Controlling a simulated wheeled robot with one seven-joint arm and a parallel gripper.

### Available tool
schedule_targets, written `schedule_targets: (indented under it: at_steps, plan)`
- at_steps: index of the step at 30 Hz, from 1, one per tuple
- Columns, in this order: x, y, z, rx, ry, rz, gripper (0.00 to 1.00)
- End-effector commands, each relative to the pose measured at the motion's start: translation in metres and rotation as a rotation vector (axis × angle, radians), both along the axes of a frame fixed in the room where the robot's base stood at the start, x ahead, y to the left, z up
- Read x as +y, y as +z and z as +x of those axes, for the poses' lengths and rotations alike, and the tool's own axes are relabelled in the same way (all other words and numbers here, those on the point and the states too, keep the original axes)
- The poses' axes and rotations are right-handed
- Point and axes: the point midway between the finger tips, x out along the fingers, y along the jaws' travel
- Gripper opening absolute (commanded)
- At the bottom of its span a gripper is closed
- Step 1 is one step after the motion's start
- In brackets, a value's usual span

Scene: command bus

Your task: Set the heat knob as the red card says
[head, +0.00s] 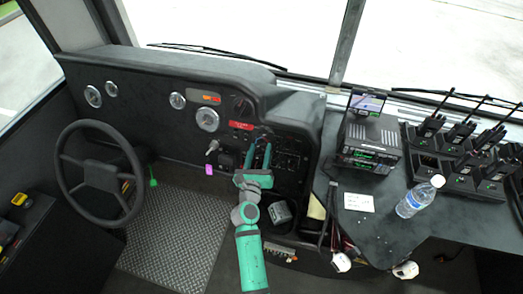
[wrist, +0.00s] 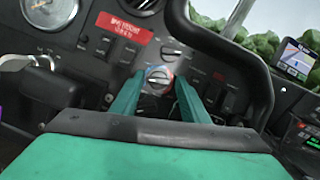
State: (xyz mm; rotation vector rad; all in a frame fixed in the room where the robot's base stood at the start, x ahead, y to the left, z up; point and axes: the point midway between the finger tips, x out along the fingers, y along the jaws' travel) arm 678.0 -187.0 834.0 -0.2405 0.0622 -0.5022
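The red card (wrist: 124,27) is fixed to the dash, up and left of my fingers in the wrist view. Its light lettering is too small to read; it also shows in the head view (head: 240,125). A round knob with a red and blue ring (wrist: 158,77), which looks like the heat knob, sits between my fingertips in the wrist view. Its pale grip bar lies roughly level. My gripper (head: 261,150) is open, with one green finger on each side of the knob. I cannot tell whether the fingers touch it. In the head view my gripper hides the knob.
A dark knob (wrist: 173,48) sits just above, with rocker switches (wrist: 228,102) on both sides. A raised dash edge (wrist: 250,75) stands close on the right. The steering wheel (head: 62,165) is far left, a bottle (head: 415,202) right.

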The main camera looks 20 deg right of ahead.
Motion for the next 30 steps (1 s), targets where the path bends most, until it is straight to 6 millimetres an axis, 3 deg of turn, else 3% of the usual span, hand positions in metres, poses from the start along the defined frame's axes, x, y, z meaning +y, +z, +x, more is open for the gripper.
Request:
schedule_targets:
  at_steps: [1, 4, 6, 7, 17, 30]
  plan:
    - [0.001, 0.000, 0.000, 0.000, 0.001, 0.000, 0.28]
    - [0.001, 0.000, 0.000, 0.000, 0.001, 0.000, 0.04]
    - [0.001, 0.000, 0.000, 0.000, 0.001, 0.000, 0.03]
    - [-0.008, 0.000, 0.000, -0.001, 0.000, 0.000, 0.04]
    - [-0.003, 0.000, -0.001, -0.028, -0.022, 0.039, 0.03]
    - [0.008, 0.001, 0.003, -0.193, -0.119, 0.283, 0.03]
